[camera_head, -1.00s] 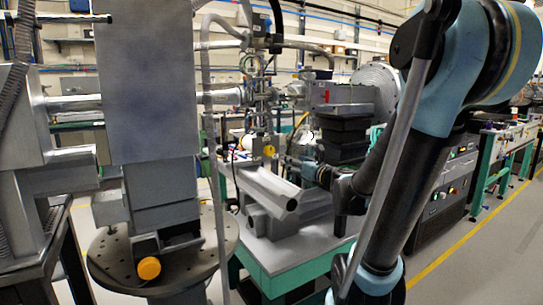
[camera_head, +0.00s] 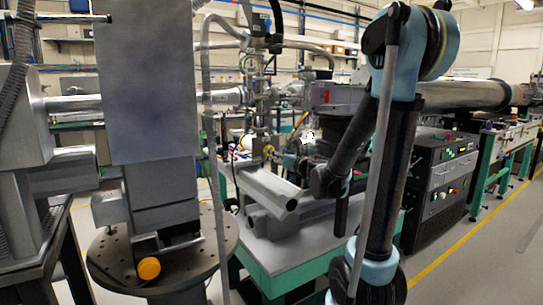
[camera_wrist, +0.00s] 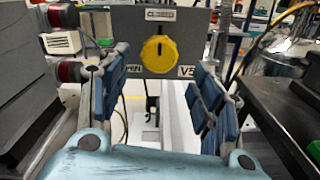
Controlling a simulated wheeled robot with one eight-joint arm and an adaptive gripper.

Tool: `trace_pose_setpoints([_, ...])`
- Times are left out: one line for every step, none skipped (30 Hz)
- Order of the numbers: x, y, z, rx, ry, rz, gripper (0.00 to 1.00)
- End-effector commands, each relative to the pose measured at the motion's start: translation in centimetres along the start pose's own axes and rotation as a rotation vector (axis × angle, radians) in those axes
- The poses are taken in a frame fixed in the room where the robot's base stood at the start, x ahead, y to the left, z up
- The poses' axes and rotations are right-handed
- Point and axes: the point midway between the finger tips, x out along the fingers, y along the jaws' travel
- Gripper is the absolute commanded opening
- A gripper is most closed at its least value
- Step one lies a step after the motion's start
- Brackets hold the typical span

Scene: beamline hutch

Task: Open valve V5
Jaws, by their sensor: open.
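A yellow round knob (camera_wrist: 159,53) sits on the front of a grey box (camera_wrist: 210,20) in the wrist view. A label reading "V5", partly covered by a finger, is at its lower right. The knob's raised grip bar looks upright. My gripper (camera_wrist: 158,78) is open, with blue-padded fingers to the left and right of the knob. The knob lies between them in the picture, with no contact visible. In the head view, a small yellow knob (camera_head: 268,150) shows just left of my gripper (camera_head: 280,156); finger detail there is too small to tell.
A second yellow-orange knob (camera_head: 148,268) sits low on the near-left round perforated plate (camera_head: 220,255). A metal tube (camera_head: 265,188) lies on the green-edged table (camera_head: 275,255). Dark equipment (camera_wrist: 290,105) stands close on the right in the wrist view. A black cabinet (camera_head: 437,185) stands to the right.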

Motion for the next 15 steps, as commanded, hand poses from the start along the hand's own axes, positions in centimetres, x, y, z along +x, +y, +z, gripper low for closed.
trace_pose_setpoints([0.8,0.0,0.0,0.0,0.0,0.001,0.59])
trace_pose_setpoints([1.3,0.0,0.0,0.0,0.0,0.001,0.59])
trace_pose_setpoints([1.8,0.1,0.0,0.0,0.0,0.002,0.59])
trace_pose_setpoints([2.2,0.1,0.0,0.0,0.0,0.002,0.59])
trace_pose_setpoints([2.6,0.1,0.0,0.0,0.0,0.002,0.59])
trace_pose_setpoints([3.1,0.1,0.0,0.0,0.0,0.001,0.59])
trace_pose_setpoints([3.5,0.0,0.0,0.0,0.0,0.001,0.59])
trace_pose_setpoints([3.8,0.0,0.0,0.0,0.0,0.001,0.59])
trace_pose_setpoints([4.2,0.0,0.0,0.0,0.0,0.001,0.59])
trace_pose_setpoints([4.5,0.0,0.0,0.0,0.0,0.001,0.59])
trace_pose_setpoints([4.8,0.1,0.0,0.0,0.0,0.001,0.59])
trace_pose_setpoints([5.0,0.1,0.0,0.0,0.0,0.001,0.59])
trace_pose_setpoints([5.2,0.1,0.0,0.0,0.0,0.001,0.59])
trace_pose_setpoints([5.4,0.1,0.0,0.0,0.0,0.001,0.59])
trace_pose_setpoints([5.5,0.1,0.0,0.0,0.0,0.001,0.59])
